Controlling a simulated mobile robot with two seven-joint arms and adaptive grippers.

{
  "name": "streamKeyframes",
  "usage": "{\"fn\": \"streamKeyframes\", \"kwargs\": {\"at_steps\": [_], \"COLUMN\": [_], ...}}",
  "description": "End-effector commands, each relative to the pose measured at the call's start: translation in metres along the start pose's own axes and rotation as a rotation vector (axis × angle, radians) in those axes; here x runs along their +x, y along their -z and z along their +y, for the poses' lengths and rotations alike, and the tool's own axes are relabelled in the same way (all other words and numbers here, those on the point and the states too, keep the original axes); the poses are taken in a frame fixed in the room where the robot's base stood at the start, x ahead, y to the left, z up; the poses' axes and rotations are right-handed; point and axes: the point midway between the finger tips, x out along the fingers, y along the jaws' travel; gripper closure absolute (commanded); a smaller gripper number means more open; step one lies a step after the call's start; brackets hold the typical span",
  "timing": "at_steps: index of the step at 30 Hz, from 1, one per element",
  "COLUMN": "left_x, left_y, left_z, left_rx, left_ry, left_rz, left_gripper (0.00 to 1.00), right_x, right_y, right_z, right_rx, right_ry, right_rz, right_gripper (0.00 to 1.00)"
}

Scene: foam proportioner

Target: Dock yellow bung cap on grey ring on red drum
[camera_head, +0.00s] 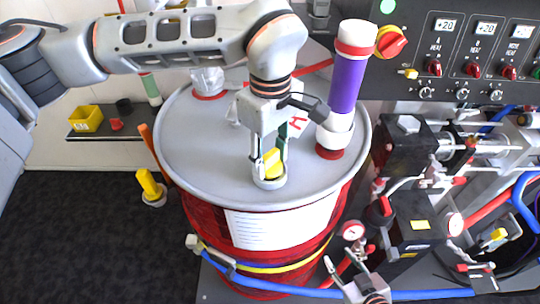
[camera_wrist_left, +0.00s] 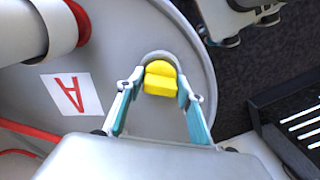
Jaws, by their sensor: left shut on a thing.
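My left gripper (camera_head: 269,158) points down over the red drum (camera_head: 265,235) and is shut on the yellow bung cap (camera_head: 273,162). The cap also shows between the teal-padded fingers in the left wrist view (camera_wrist_left: 160,78). The grey ring (camera_head: 269,181) is on the drum's grey lid near its front edge. The cap is at the ring, inside or just above it; full seating cannot be told. The ring's far arc shows around the cap in the left wrist view (camera_wrist_left: 158,55). My right gripper (camera_head: 350,268) appears open and empty at the lower right of the drum.
A purple tube (camera_head: 344,85) stands on the lid right of my left gripper, near a red letter label (camera_head: 297,125). Pumps and hoses crowd the right side. Another yellow piece (camera_head: 149,184) stands left of the drum. A shelf (camera_head: 105,134) holds a yellow bin (camera_head: 86,118).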

Motion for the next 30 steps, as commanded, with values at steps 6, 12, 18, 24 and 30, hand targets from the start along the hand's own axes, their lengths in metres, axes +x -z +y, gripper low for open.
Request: {"fn": "streamKeyframes", "kwargs": {"at_steps": [6,12,18,24,30], "left_x": [-0.0002,0.0019,0.0057,0.0093,0.0087], "left_y": [0.0004,0.0004,0.0005,0.0005,0.0005], "left_z": [0.0005,0.0004,0.0003,0.0002,0.0003], "left_rx": [-0.001,-0.001,-0.001,-0.001,-0.001], "left_ry": [-0.002,-0.001,-0.001,-0.001,-0.001], "left_rz": [0.001,0.001,0.001,0.001,0.001], "left_gripper": [0.85,0.85,0.85,0.85,0.57], "right_x": [-0.0001,0.0006,0.0019,0.0033,0.0031], "right_y": [-0.0001,-0.0016,-0.005,-0.0089,-0.009], "right_z": [-0.0001,-0.0005,-0.0012,-0.002,-0.0021], "right_rx": [0.0,0.0,0.0,0.001,0.001], "right_ry": [0.0,0.001,0.001,0.002,0.002], "right_rz": [0.0,-0.001,-0.003,-0.007,-0.008], "right_gripper": [0.63,0.63,0.63,0.63,0.63]}}
